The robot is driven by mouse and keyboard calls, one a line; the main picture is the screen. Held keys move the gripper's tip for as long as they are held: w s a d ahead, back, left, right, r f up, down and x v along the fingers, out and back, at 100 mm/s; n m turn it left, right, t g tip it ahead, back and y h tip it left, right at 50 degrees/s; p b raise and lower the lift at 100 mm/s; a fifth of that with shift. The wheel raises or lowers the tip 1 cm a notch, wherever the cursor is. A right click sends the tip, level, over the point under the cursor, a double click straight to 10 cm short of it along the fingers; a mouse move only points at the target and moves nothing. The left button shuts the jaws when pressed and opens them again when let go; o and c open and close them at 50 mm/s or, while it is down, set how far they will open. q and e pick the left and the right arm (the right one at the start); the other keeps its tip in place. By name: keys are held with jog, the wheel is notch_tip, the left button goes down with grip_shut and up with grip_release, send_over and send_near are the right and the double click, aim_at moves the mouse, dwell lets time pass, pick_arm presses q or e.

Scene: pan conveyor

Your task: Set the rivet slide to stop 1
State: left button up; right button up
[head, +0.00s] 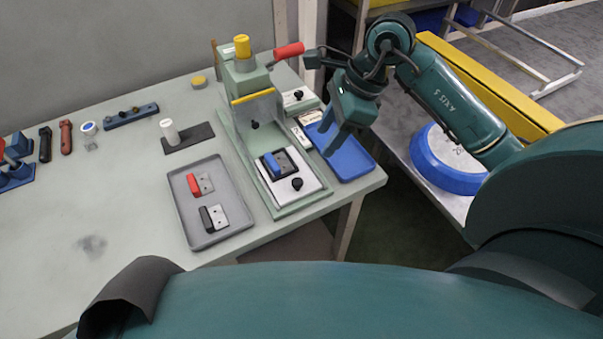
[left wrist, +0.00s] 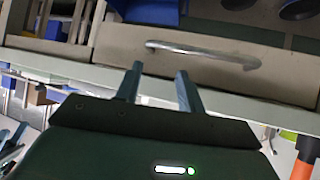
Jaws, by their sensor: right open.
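A green press (head: 243,88) with a red-handled lever and a yellow knob stands near the table's right end. On its base is a pale slide plate (head: 312,185) with a black knob (head: 297,184) and a dark fixture holding a blue part (head: 272,164). Stop numbers are too small to read. My right gripper (head: 329,140) is open and empty, pointing down over the blue tray, right of the press and apart from the slide. My left gripper is outside the head view; in the left wrist view (left wrist: 158,84) its fingers are apart, with nothing between them.
A blue tray (head: 355,165) lies right of the press. A grey tray (head: 240,222) with a red-handled and a black-handled part lies left. Small pale blocks (head: 311,117) and a second black-knobbed plate (head: 298,98) sit behind. The front left tabletop is mostly clear.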

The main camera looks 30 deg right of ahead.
aim_at(298, 180)
jog(key=p+x, duration=0.1)
jog(key=x, duration=1.2)
jog(key=shift+c, duration=0.3)
grip_shut()
